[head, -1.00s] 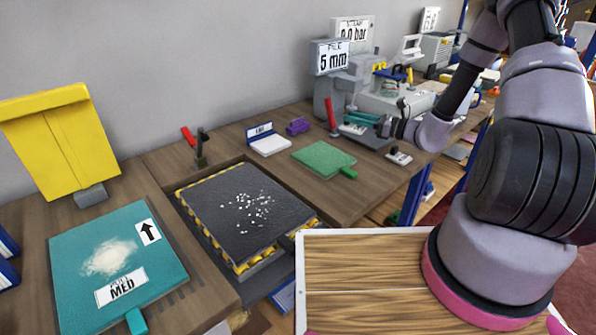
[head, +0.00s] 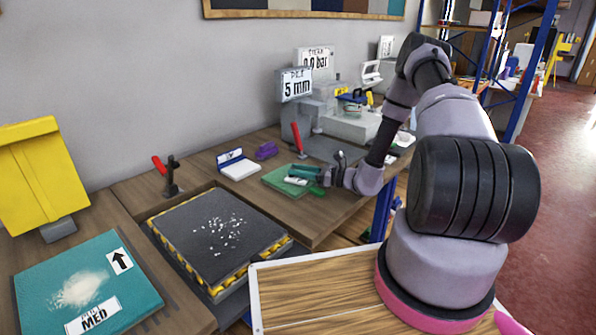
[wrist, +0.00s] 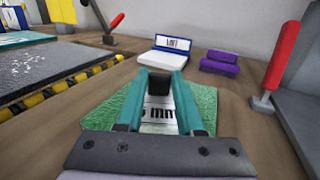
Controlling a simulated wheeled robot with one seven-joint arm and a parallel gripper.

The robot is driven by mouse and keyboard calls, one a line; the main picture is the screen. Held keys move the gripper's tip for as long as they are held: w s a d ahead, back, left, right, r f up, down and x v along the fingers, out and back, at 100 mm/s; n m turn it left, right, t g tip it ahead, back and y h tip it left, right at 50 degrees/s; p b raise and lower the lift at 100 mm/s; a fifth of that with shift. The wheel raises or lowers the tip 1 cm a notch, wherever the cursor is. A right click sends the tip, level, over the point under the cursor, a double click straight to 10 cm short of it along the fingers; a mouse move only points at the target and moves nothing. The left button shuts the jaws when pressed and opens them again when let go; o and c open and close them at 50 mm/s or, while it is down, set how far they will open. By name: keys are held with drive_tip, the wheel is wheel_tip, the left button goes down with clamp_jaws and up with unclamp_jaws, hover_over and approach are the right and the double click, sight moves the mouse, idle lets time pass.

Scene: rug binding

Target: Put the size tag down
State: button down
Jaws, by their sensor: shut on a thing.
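My gripper (head: 305,175) is over the green mat (head: 275,181) on the wooden bench. In the wrist view its teal fingers (wrist: 158,95) are shut on the size tag (wrist: 158,116), a white plate with black print ending in "mm" and a dark block on top. The tag also shows as a small white piece in the head view (head: 295,181). The green mat (wrist: 205,100) spreads below and around it in the wrist view. I cannot tell whether the tag touches the mat. The fingers hide part of the tag.
Behind the mat are a white-and-blue labelled block (head: 237,165) and a purple block (head: 266,151). A red-handled lever (head: 297,138) rises nearby, by the machine with the "5 mm" sign (head: 296,85). A dark speckled plate (head: 219,230) lies left, beside a teal board (head: 85,285).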

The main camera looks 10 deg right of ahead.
drive_tip(key=c, duration=0.5)
unclamp_jaws()
drive_tip(key=shift+f, duration=0.1)
drive_tip(key=shift+c, duration=0.2)
